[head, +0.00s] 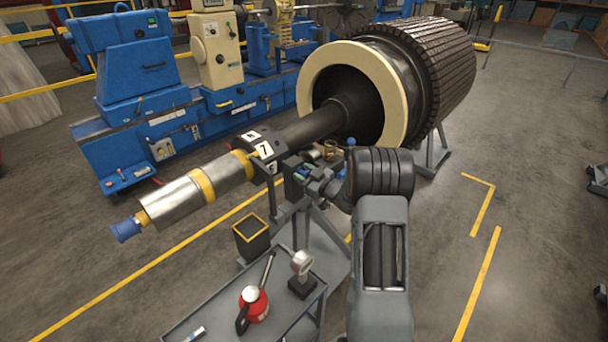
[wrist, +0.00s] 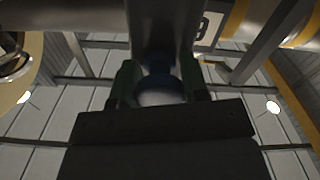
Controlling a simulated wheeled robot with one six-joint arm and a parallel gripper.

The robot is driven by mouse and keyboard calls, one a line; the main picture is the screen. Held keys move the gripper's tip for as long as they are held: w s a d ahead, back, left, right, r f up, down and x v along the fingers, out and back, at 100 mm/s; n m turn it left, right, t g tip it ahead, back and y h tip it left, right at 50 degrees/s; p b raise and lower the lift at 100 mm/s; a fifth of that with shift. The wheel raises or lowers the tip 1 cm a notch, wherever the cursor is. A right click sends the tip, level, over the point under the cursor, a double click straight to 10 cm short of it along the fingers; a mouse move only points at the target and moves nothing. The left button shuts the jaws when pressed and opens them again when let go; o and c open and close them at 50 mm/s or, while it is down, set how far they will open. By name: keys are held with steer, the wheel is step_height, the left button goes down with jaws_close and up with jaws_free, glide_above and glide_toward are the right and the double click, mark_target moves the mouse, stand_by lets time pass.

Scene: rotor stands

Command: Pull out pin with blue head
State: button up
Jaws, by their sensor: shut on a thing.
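In the wrist view my gripper (wrist: 159,84) has its two dark green fingers close on either side of a dark blue round part, the blue pin head (wrist: 158,64). The fingers are shut on it. Below it a grey round end shows between the fingers, and the picture is dark. In the head view my gripper (head: 303,172) is at the stand under the rotor shaft, beside the black numbered collar (head: 264,151). My arm comes in from the lower right. How far the pin sits in its hole is hidden.
The rotor (head: 440,65) with a cream ring lies behind the stand, its shaft (head: 310,125) running to the left. A grey cart (head: 228,310) in front carries a red can (head: 253,305) and a gauge (head: 302,264). A black bin (head: 251,240) is nearby. Open floor lies right.

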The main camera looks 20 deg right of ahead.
jaws_close()
steer(key=shift+b+v, duration=0.5)
steer(key=shift+v, duration=1.3)
steer(key=o, duration=0.7)
jaws_free()
steer(key=shift+s, duration=0.1)
steer(key=b+v, duration=0.2)
steer(key=v, duration=1.1)
steer(key=shift+s+d, duration=0.2)
steer(key=shift+s, duration=0.15)
